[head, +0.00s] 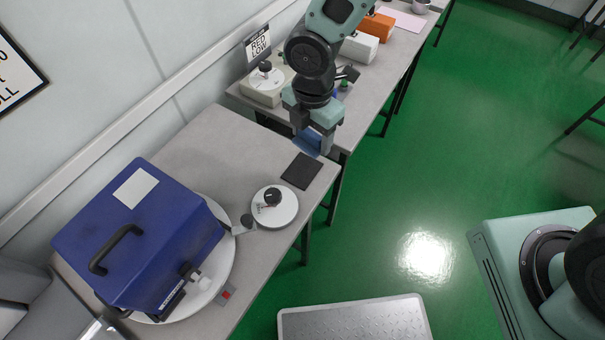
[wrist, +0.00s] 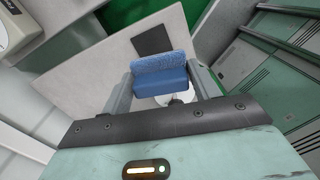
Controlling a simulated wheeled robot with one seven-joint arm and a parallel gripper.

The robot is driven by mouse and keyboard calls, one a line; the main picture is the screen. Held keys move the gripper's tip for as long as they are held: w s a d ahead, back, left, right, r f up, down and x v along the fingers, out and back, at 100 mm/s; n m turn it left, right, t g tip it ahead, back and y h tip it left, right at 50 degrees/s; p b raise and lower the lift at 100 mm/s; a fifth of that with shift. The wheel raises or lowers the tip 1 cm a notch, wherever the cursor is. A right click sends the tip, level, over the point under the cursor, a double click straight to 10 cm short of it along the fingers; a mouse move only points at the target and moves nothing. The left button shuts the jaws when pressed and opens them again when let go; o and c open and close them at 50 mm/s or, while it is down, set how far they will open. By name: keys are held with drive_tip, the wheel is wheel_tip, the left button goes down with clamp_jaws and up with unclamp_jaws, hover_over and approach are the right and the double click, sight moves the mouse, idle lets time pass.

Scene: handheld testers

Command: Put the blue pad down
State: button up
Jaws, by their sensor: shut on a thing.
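The blue pad (head: 307,143) is held between the fingers of my gripper (head: 316,134), above the far end of the near grey table (head: 215,140). In the wrist view the blue pad (wrist: 160,72) spans the space between the two grey fingers of my gripper (wrist: 162,80). It appears raised above the table, with its lower part partly hidden by the gripper. A dark square mat (head: 302,171) lies flat and bare on the table, just nearer than the pad in the head view. The dark mat (wrist: 152,40) also shows beyond the pad in the wrist view.
A white round dial device (head: 283,212) stands near the mat. A large blue case (head: 135,235) sits on a white round base at the near left. The far table holds a cream dial box (head: 264,88), a white box (head: 360,46) and an orange one (head: 376,25).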

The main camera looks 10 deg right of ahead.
sight(302, 170)
drive_tip(key=shift+a+n, duration=0.8)
drive_tip(key=shift+n, duration=0.1)
drive_tip(key=shift+f, duration=4.85)
drive_tip(key=shift+f, duration=0.1)
drive_tip(key=o, duration=1)
drive_tip(key=shift+a, duration=0.1)
